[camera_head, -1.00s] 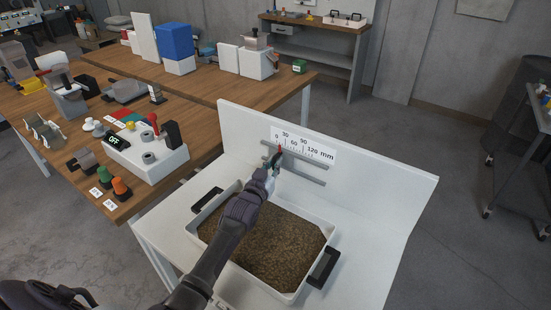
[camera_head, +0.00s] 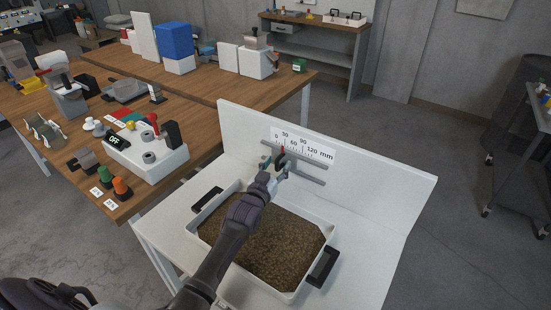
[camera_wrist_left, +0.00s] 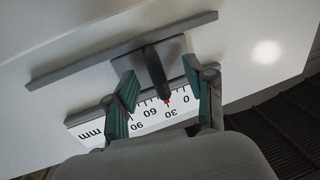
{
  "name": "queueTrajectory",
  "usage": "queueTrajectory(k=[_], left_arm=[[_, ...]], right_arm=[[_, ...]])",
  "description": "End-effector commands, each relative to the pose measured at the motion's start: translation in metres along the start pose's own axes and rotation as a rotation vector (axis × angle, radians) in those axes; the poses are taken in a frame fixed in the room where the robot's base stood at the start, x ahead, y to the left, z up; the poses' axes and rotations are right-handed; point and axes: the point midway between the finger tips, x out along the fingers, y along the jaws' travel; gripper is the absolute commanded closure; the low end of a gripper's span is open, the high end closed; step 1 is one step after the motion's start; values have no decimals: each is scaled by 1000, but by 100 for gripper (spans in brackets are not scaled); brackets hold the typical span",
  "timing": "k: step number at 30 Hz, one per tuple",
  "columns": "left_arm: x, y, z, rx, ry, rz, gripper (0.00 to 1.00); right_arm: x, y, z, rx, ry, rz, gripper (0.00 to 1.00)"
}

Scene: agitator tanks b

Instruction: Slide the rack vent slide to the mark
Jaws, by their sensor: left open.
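The rack vent slide is a dark handle (camera_wrist_left: 156,72) on a grey rail (camera_wrist_left: 95,58) along the white upright panel. In the head view the slide (camera_head: 282,154) is small and partly hidden by my gripper. A white scale (camera_head: 305,148) in mm sits above the rail. In the left wrist view the slide's red pointer tip (camera_wrist_left: 167,101) is close to the 30 on the scale (camera_wrist_left: 145,118). My left gripper (camera_head: 277,167) is open at the slide. In its wrist view the green-padded fingers (camera_wrist_left: 163,94) stand either side of the handle, with gaps. My right gripper is out of view.
A white tray (camera_head: 322,228) of brown granules with black handles stands below my left arm on the white bench (camera_head: 175,235). A wooden table (camera_head: 75,153) with a control box (camera_head: 170,163) and other items is to the left.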

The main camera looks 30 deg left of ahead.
Motion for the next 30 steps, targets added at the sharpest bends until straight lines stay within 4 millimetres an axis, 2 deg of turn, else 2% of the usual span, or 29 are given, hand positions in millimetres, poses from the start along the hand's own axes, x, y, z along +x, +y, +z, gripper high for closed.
queueTrajectory(k=[3,18,30], left_arm=[[-10,0,-2,0,-2,0,46],[-50,0,-2,0,-1,0,46],[-56,0,0,0,0,0,46]], right_arm=[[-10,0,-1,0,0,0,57],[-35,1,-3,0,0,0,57],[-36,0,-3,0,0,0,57]])
